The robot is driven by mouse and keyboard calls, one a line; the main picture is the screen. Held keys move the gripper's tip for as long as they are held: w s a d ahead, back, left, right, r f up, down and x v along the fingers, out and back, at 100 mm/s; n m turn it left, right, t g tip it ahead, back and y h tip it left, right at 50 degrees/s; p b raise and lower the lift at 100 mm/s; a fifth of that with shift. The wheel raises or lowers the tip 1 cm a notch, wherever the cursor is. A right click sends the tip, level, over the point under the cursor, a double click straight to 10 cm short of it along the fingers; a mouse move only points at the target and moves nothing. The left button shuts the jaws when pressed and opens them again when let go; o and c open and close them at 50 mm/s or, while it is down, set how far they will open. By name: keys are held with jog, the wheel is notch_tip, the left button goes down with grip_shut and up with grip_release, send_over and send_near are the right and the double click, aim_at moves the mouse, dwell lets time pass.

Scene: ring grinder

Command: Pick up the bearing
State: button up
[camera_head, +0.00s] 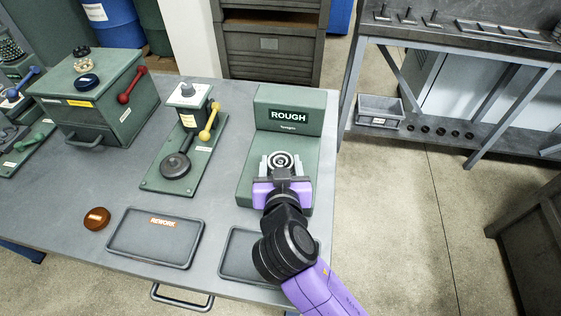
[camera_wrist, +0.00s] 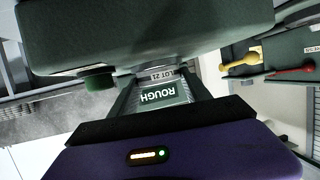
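The bearing (camera_head: 282,160) shows in the head view as pale and dark concentric rings, on the green station marked ROUGH (camera_head: 289,115). My gripper (camera_head: 282,163) reaches in from the front, with its fingers spread on either side of the bearing. In the wrist view, my gripper's fingers (camera_wrist: 157,85) stand apart, with the upside-down ROUGH sign (camera_wrist: 160,94) showing between them. A grey band marked LOT 21 (camera_wrist: 162,75) spans the gap near the fingertips; I cannot tell whether it is the bearing. Whether the fingers touch the bearing is not clear.
Left of the station stands a green press with a yellow lever (camera_head: 208,122). A REWORK tray (camera_head: 155,238) and a second tray (camera_head: 240,258), partly behind my arm, lie in front. A large green block (camera_wrist: 150,30) fills the top of the wrist view, close by.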

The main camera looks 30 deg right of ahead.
aim_at(280, 166)
jog(key=c, duration=0.8)
jog(key=shift+r, duration=0.1)
notch_tip(280, 166, up, 20)
jog(key=shift+f+p, duration=0.1)
jog(key=shift+p, duration=0.35)
